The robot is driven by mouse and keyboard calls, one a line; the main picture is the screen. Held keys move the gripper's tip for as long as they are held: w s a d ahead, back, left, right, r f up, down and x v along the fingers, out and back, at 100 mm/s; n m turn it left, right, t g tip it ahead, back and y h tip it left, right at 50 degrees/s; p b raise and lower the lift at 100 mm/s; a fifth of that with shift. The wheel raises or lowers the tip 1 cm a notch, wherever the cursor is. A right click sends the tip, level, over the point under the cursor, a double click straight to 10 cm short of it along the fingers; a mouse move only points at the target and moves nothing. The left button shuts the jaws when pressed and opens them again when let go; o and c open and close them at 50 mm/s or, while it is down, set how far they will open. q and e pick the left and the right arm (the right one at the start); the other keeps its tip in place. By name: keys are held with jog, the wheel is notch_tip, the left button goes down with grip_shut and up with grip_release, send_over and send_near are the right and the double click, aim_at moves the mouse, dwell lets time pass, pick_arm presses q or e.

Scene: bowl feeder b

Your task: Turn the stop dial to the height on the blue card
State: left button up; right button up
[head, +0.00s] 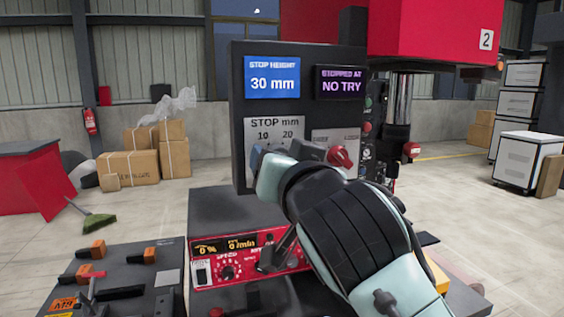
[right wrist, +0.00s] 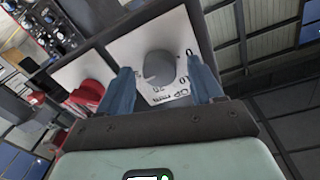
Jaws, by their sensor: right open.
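The blue card (head: 272,78) on the upright dark panel reads "STOP HEIGHT 30 mm". Below it is the light dial plate (head: 258,132), marked "STOP mm" with 10 and 20 visible; my right gripper and arm hide its lower part and the dial. In the right wrist view the round grey stop dial (right wrist: 158,68) sits on its plate, its pointer setting too unclear to read. My right gripper (head: 270,154) is open, its two blue fingers on either side of the dial with visible gaps. Whether either finger touches it cannot be told. My left gripper is not in view.
A display (head: 341,85) reads "STOPPED AT NO TRY". A red knob (head: 340,156) sits close to the right of my right gripper. Below is a red control box (head: 228,268) with a speed knob. A dark tool board (head: 120,272) with orange-handled pieces lies at lower left.

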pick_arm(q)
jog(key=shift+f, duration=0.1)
pick_arm(e)
jog(key=shift+s, duration=0.1)
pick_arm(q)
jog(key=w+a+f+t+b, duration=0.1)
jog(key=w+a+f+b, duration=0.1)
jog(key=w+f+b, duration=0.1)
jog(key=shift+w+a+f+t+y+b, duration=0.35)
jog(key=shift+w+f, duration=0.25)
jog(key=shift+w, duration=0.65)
pick_arm(e)
jog(key=v, duration=1.3)
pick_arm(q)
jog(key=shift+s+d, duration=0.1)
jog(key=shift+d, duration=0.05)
pick_arm(e)
jog(key=shift+s, duration=0.1)
